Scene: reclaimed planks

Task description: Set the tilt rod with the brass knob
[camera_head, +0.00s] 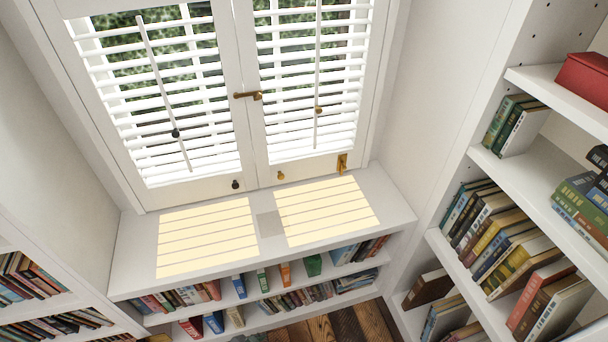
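A shuttered window has two panels. The right panel's white tilt rod (317,65) runs down over the slats and carries a small brass knob (318,109) in its lower half. The left panel's white tilt rod (157,70) slants across its slats and carries a dark knob (175,133). The right slats (290,88) and left slats (125,104) are both parted, with greenery showing between them. Another small brass knob (280,176) sits on the right panel's bottom rail and a dark one (235,184) on the left's. Neither of my grippers is in view.
A brass catch (249,95) sits at the middle stile and a brass latch (342,163) at the lower right. The white sill (395,207) is bare, with striped light patches. Bookshelves (500,165) stand on the right, at lower left and below the sill.

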